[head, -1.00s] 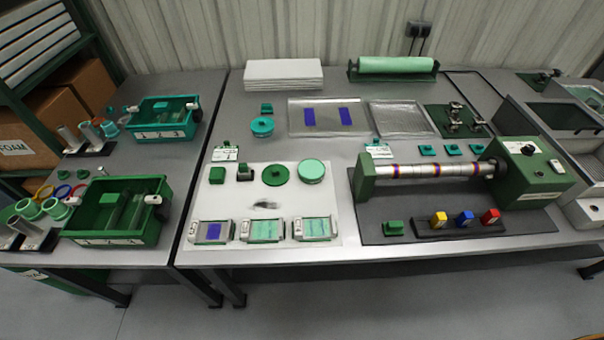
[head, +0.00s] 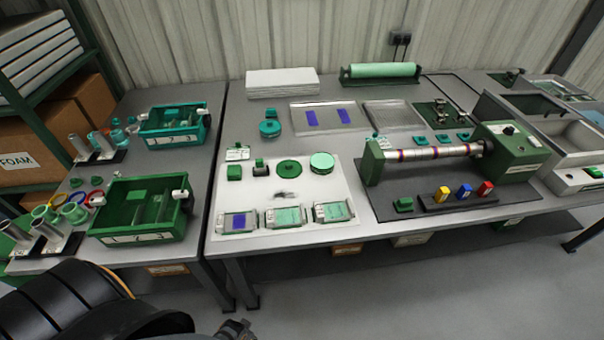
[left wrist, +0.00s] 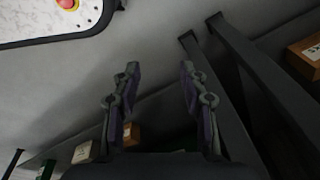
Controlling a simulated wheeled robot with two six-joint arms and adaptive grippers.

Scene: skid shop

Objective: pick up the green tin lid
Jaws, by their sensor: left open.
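The green tin lid (head: 289,169) is a dark green round disc with a small centre knob. It lies flat on the white mat (head: 230,193) on the middle bench, just left of a round tin with a mint-green top (head: 322,163). My left gripper (left wrist: 158,88) is open and empty in the left wrist view, its two fingers apart over the floor. In the head view only a bit of it (head: 236,329) shows at the bottom edge, in front of and below the bench, well away from the lid. The lid is not visible in the left wrist view. My right gripper is out of sight.
Small green blocks (head: 234,173) sit left of the lid. Several framed trays (head: 284,216) line the mat's front. A roller machine (head: 425,152) stands to the right, a green bin (head: 140,208) on the left bench. Bench legs (left wrist: 260,85) stand right of my left gripper.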

